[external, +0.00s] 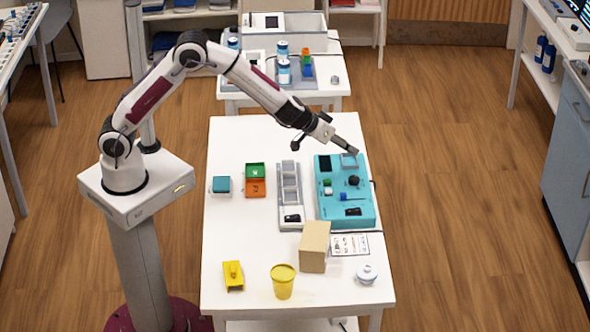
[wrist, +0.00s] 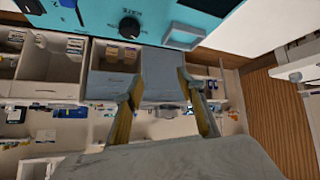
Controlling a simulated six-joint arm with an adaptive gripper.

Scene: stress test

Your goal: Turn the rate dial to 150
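The teal device (external: 331,212) stands on the right side of the white table. Its black rate dial (external: 354,181) is a round knob on the top panel. In the wrist view the rate dial (wrist: 129,27) is near the top edge, with the word RATE upside down beside it. Its exact setting is too small to read. My gripper (external: 354,152) is above the device's far right corner, apart from the dial. In the wrist view my gripper (wrist: 160,79) has its two fingers spread, with nothing between them.
A cardboard box (external: 314,247) and a printed card (external: 350,244) are in front.

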